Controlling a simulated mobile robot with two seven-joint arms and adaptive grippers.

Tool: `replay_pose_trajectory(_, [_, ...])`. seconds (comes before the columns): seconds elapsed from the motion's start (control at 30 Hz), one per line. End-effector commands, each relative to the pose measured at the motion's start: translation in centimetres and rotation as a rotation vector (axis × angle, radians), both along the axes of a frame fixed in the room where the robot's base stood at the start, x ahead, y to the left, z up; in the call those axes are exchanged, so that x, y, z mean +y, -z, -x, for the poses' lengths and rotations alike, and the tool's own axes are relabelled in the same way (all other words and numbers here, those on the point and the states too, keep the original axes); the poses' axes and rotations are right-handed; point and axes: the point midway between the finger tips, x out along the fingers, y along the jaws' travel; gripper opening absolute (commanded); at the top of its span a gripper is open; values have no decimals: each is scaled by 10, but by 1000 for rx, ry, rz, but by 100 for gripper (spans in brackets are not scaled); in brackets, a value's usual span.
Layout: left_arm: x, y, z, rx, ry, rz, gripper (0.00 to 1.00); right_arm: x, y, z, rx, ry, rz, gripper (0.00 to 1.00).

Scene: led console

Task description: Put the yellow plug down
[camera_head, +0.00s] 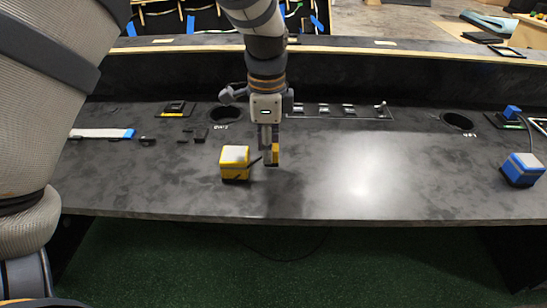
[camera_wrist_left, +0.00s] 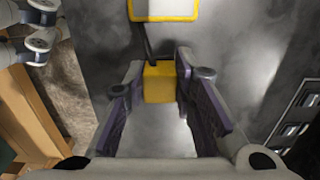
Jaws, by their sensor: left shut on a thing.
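The small yellow plug (camera_head: 272,154) is between the fingers of my left gripper (camera_head: 270,148), which points down over the dark console top. The plug also shows in the left wrist view (camera_wrist_left: 159,82), held between the two fingers. My left gripper is shut on it. A dark cable runs from the plug towards a yellow box with a white top (camera_head: 235,162), just left of the gripper; part of this box shows in the left wrist view (camera_wrist_left: 165,8). I cannot tell whether the plug touches the console. My right gripper is not in view.
The console top (camera_head: 360,180) is clear right of the gripper. A row of switches (camera_head: 340,110) lies behind. Round holes (camera_head: 226,113) (camera_head: 458,121) are at the back. A blue box (camera_head: 522,168) and blue plug (camera_head: 512,112) are at right. The front edge is close.

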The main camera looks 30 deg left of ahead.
Motion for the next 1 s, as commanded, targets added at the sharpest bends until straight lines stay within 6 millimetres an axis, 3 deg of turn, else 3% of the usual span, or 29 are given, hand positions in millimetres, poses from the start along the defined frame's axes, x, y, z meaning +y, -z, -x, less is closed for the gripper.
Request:
replay_pose_trajectory(0.2, [-2,36,-5,1,0,1,0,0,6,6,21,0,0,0])
replay_pose_trajectory(0.57, [-2,39,-5,-3,0,1,0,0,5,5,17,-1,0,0])
replay_pose_trajectory(0.6, [-2,38,-5,-4,0,0,33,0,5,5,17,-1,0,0])
replay_pose_trajectory(0.67, [-2,38,-5,-4,0,0,44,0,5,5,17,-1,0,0])
replay_pose_trajectory(1.0, [-2,32,-5,-7,0,-1,44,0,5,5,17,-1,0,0])
